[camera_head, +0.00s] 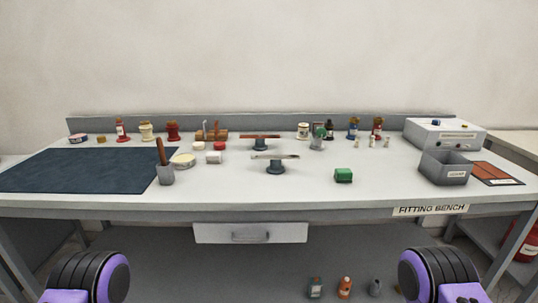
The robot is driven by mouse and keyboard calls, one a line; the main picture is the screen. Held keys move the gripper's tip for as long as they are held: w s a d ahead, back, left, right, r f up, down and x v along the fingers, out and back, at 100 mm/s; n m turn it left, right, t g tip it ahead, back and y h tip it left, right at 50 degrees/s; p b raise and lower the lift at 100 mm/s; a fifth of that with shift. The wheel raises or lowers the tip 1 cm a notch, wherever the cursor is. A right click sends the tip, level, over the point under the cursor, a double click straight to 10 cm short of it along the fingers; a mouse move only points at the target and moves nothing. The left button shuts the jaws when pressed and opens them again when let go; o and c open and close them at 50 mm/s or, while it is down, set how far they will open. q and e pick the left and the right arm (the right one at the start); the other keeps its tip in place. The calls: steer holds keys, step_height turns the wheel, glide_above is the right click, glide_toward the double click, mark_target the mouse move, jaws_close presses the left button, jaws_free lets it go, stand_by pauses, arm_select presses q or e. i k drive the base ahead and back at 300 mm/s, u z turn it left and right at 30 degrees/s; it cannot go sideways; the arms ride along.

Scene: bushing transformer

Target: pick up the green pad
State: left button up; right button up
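The green pad (343,175) looks like a small green block. It lies on the fitting bench (225,188), right of centre and near the front edge, with clear bench around it. My two arms show only as purple and black parts at the bottom left and bottom right corners, below the bench top and well apart from the pad. Neither gripper's fingers are in the frame.
A grey bin (444,168) stands right of the pad. A stand with a flat bar (275,164) is to its left. Bottles and small parts line the back. A dark blue mat (85,169) covers the left end. A drawer (250,233) hangs under the front edge.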

mark_target(341, 175)
steer(key=z, duration=0.2)
steer(key=i, duration=1.3)
steer(key=u, duration=0.2)
